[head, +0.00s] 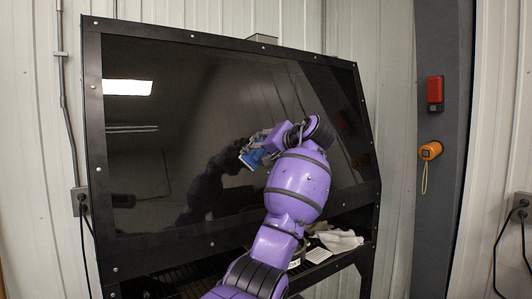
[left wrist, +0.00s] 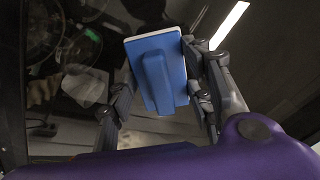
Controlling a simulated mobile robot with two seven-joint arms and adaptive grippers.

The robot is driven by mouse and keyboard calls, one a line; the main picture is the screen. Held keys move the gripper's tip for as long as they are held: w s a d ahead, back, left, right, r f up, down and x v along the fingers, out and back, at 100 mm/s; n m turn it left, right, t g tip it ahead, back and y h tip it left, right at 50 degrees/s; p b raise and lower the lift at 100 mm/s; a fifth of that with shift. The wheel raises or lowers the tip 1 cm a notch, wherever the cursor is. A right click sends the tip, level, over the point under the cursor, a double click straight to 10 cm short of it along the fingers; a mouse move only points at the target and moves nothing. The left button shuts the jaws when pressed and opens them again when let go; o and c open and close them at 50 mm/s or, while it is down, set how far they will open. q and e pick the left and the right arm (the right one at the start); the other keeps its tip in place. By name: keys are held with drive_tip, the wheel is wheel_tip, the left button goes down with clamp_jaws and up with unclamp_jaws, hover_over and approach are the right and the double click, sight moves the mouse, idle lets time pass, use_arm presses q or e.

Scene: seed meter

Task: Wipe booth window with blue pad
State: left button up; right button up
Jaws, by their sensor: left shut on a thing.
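The booth window (head: 150,170) is a large dark glossy pane in a black bolted frame, and it mirrors a bright lamp and my arm. My left gripper (head: 256,150) is in front of the pane, a little right of its middle. It is shut on the blue pad (head: 251,158). In the left wrist view the blue pad (left wrist: 182,68) has a raised blue handle and a pale edge, and the fingers of my left gripper (left wrist: 155,85) are on both sides of it. I cannot tell whether the pad touches the glass. My right gripper is not in view.
Below the window is a dark slatted shelf (head: 190,278) with a crumpled light cloth (head: 340,240) and a white card (head: 318,255) at its right. A grey post at the right carries a red box (head: 434,92) and an orange device (head: 430,151) with a yellow cord.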

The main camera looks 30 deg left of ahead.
sight(228, 156)
use_arm(q)
drive_tip(key=shift+s+a, duration=0.55)
drive_tip(key=shift+s, duration=0.8)
drive_tip(key=shift+s+a, duration=0.6)
drive_tip(key=shift+s, duration=0.8)
drive_tip(key=shift+s+a, duration=0.55)
drive_tip(key=shift+s, duration=0.8)
drive_tip(key=v, duration=0.6)
drive_tip(key=shift+v, duration=1.55)
